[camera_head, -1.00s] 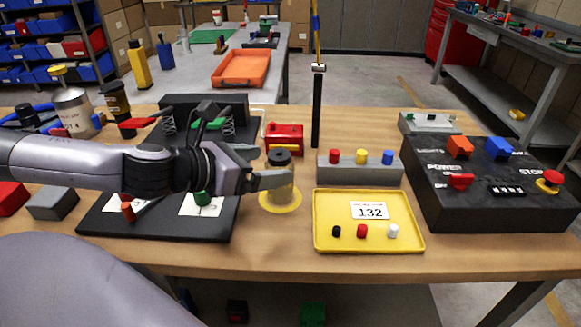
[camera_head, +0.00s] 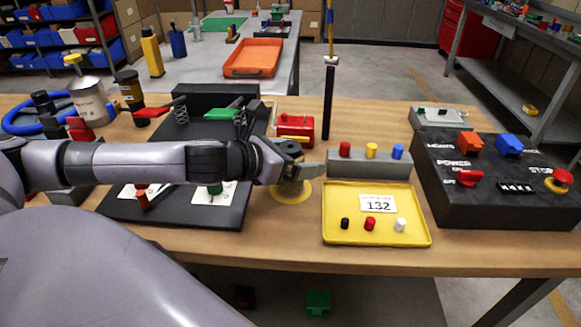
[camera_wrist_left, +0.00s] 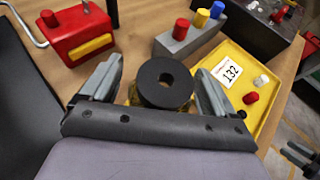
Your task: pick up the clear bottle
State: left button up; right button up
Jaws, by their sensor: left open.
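The clear bottle (camera_wrist_left: 182,93) stands upright with a thick black ring-shaped cap, seen from above in the left wrist view. In the head view only its dark top (camera_head: 289,146) shows clearly; my gripper hides most of its body. It stands over a yellow disc (camera_head: 291,196) on the table. My left gripper (camera_head: 303,170) is open at the bottle.
A red box (camera_head: 296,130) and a grey block with coloured pegs (camera_head: 370,168) stand behind. A yellow tray (camera_head: 342,232) lies to the right, a black board (camera_head: 218,216) to the left. A dark vertical post (camera_head: 329,105) rises behind. Dark finger-like parts (camera_wrist_left: 301,156) show at the wrist view's right edge.

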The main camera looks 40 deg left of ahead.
pick_arm(q)
jog(key=c, duration=1.1)
jog(key=shift+r, duration=0.15)
